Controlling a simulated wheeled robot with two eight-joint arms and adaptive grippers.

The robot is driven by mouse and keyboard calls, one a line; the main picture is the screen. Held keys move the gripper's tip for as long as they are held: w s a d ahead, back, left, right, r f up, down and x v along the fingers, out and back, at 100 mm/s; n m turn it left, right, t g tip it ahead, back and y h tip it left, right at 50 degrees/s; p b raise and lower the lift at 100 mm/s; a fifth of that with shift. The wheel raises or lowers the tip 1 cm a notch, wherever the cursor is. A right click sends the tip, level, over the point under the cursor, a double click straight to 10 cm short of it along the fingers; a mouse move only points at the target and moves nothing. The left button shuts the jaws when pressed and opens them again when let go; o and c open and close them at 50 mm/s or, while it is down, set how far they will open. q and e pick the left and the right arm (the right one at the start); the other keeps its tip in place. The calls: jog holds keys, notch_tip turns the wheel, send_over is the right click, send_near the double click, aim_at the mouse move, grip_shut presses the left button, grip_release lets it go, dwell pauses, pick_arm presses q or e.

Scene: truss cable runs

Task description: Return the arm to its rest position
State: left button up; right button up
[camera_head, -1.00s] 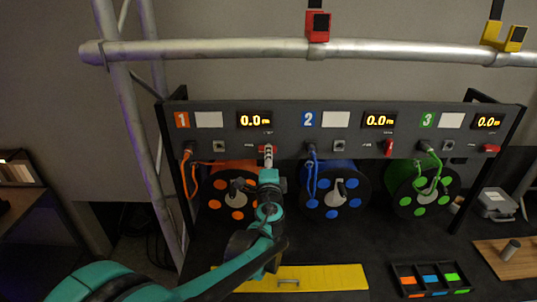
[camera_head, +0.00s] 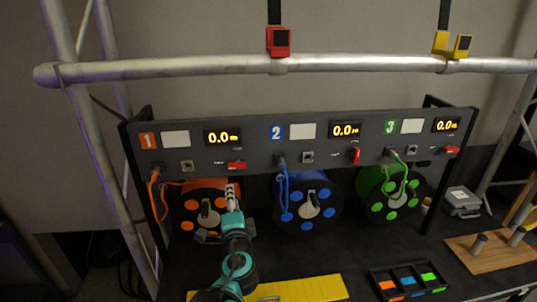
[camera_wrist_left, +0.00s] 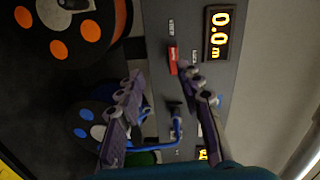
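My left arm reaches up from the bottom of the head view, bent, in teal and black. Its gripper (camera_head: 232,195) is in front of the orange reel (camera_head: 205,192), below the panel (camera_head: 215,155). In the left wrist view the two fingers of this gripper (camera_wrist_left: 163,78) stand apart with nothing between them. The red switch of channel 1 (camera_head: 236,165) lies horizontal under its display and is clear of the gripper. It also shows beyond the fingers in the left wrist view (camera_wrist_left: 172,60). My right arm and gripper are not in view.
A blue reel (camera_head: 302,208) and a green reel (camera_head: 385,195) stand right of the arm. A yellow strip (camera_head: 310,289), a black tray (camera_head: 375,283) and a wooden board (camera_head: 482,262) lie in front. A truss bar (camera_head: 180,69) crosses above the panel.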

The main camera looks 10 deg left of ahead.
pick_arm(q)
jog(key=s+a+f+n+g+b, duration=0.3)
jog(key=s+a+f+n, duration=0.25)
jog(key=f, duration=0.25)
jog(key=s+d+f+n+g+h+b, duration=0.2)
jog(key=s+d+f+n+g+b, duration=0.1)
jog(key=s+f, duration=0.5)
jog(key=s+d+f+n+g+h+b, duration=0.3)
jog(key=s+d+f+n, duration=0.1)
jog(key=s+f, duration=0.5)
jog(key=shift+s+h, duration=0.3)
jog(key=shift+s, duration=0.05)
